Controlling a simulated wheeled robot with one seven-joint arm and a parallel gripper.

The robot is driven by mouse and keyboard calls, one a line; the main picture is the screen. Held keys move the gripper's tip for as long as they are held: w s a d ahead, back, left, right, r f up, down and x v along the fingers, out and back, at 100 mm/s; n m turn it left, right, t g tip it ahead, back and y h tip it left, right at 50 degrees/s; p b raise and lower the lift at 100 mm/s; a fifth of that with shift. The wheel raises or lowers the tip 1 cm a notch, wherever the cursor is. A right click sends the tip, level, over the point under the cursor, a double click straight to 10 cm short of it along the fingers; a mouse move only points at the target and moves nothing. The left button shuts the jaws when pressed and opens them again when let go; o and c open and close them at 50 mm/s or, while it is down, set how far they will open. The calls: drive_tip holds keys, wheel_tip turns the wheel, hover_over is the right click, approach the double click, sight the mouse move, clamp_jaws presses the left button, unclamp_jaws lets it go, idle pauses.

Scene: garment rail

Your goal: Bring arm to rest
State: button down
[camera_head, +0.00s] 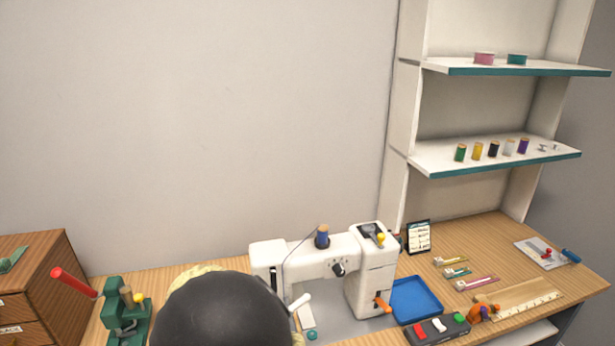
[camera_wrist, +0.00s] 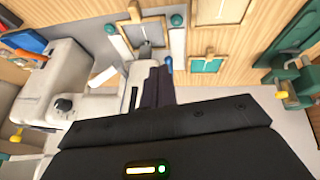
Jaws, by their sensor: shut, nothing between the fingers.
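My gripper (camera_wrist: 158,72) shows in the wrist view, its dark narrow fingers together beyond the black wrist housing, with nothing visible between them. The fingers are in front of the white sewing machine and the wooden table. In the head view, a large dark rounded part of my arm covers the bottom centre, just left of the white sewing machine (camera_head: 320,263). The gripper's fingers are hidden there. The sewing machine also shows at the left of the wrist view (camera_wrist: 50,95).
A green clamp-like device (camera_head: 122,318) with a red handle stands left of my arm, beside a wooden drawer cabinet (camera_head: 60,265). A blue tray (camera_head: 416,300), a control box (camera_head: 437,329) and small tools lie to the right. Shelves (camera_head: 490,155) hold thread spools. The wall space above the arm is clear.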

drive_tip(key=d+r+m+g, duration=0.2)
drive_tip(key=d+m, duration=0.1)
drive_tip(key=d, duration=1.5)
drive_tip(key=s+d+r+m+g, duration=0.1)
drive_tip(key=s+d+r, duration=0.2)
drive_tip(key=s+d, duration=0.8)
drive_tip(key=d, duration=0.3)
drive_tip(key=shift+d+r+m, duration=0.15)
drive_tip(key=shift+d+m, duration=0.15)
drive_tip(key=shift+d, duration=0.1)
